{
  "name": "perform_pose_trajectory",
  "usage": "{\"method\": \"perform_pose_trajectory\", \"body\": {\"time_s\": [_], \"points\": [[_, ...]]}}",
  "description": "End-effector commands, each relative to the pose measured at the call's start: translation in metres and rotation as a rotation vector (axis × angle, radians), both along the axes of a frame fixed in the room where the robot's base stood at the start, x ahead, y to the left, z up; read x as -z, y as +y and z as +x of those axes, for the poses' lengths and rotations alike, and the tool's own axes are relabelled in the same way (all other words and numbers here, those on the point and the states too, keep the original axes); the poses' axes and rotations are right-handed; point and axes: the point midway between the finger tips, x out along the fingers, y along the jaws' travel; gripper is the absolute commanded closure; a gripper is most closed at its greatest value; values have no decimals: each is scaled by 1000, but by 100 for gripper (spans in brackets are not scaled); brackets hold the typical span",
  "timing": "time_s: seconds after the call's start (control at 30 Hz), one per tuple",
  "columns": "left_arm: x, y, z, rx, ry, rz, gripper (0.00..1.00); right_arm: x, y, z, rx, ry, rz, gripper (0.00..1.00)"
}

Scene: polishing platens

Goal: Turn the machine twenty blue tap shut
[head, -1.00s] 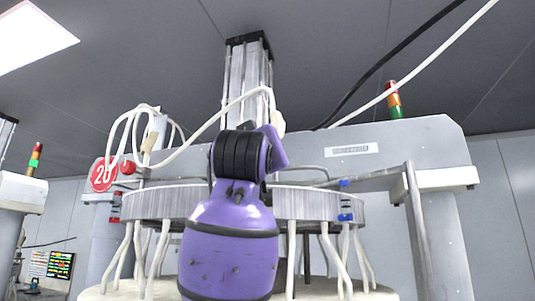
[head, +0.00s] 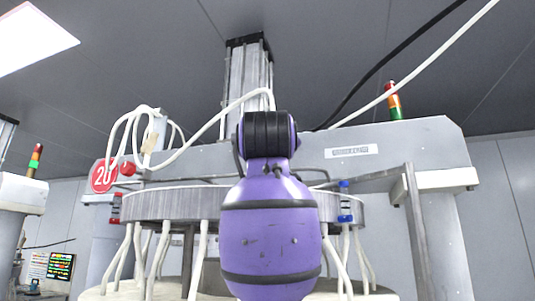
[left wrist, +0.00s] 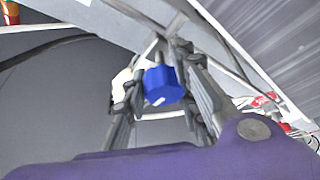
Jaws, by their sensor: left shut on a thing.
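In the left wrist view a blue tap knob (left wrist: 162,86) with a small white mark sits between the dark fingers of my left gripper (left wrist: 158,92), which is shut on it. In the head view, blue fittings (head: 345,217) show at the right part of the round grey ring of the machine with the red "20" sign (head: 104,176). I cannot tell which blue part is the held one. My purple left arm covers the middle of the ring, and its gripper is hidden there. My right gripper is in neither view.
White hoses (head: 198,262) hang below the grey ring (head: 170,204) and loop above it. A grey post (head: 415,230) stands right of the ring. A red knob (head: 128,168) is near the sign. A signal lamp (head: 393,103) stands on top of the machine.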

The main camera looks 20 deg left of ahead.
Motion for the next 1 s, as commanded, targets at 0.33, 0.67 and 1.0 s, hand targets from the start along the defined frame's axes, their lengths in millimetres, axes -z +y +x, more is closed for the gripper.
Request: {"method": "perform_pose_trajectory", "body": {"time_s": [0.33, 0.67, 1.0], "points": [[-7, -2, -4, 3, -16, 5, 68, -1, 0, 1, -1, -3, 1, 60], [-5, -1, -3, 1, -11, 2, 60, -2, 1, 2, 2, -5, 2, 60], [7, -13, -44, 4, -14, 3, 60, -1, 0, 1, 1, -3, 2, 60]]}}
